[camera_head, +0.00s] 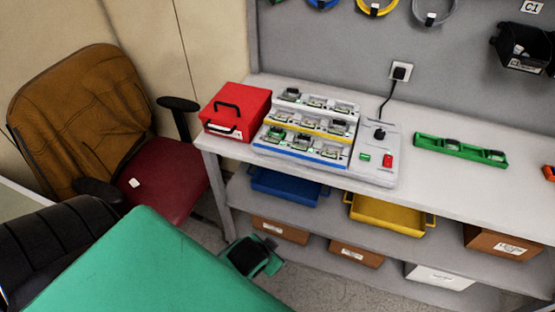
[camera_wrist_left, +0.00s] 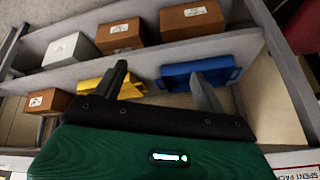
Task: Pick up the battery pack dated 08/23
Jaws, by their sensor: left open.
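A stepped charging rack (camera_head: 302,160) stands on the bench and holds several small battery packs (camera_head: 304,139) in three rows. Their date labels are too small to read, so I cannot tell which one is dated 08/23. A green tray (camera_head: 461,150) to the right on the bench holds what look like more packs. In the left wrist view my left gripper (camera_wrist_left: 158,75) is open, with nothing between its fingers. It faces the shelves under the bench, and that view looks upside down. It is apart from the packs. My right gripper is not in view.
A red box (camera_head: 236,111) with a handle stands left of the rack. Below the bench are a blue bin (camera_head: 285,187), a yellow bin (camera_head: 389,213) and several boxes. A chair (camera_head: 165,190) stands at left. The bench (camera_head: 445,195) is clear in front of the green tray.

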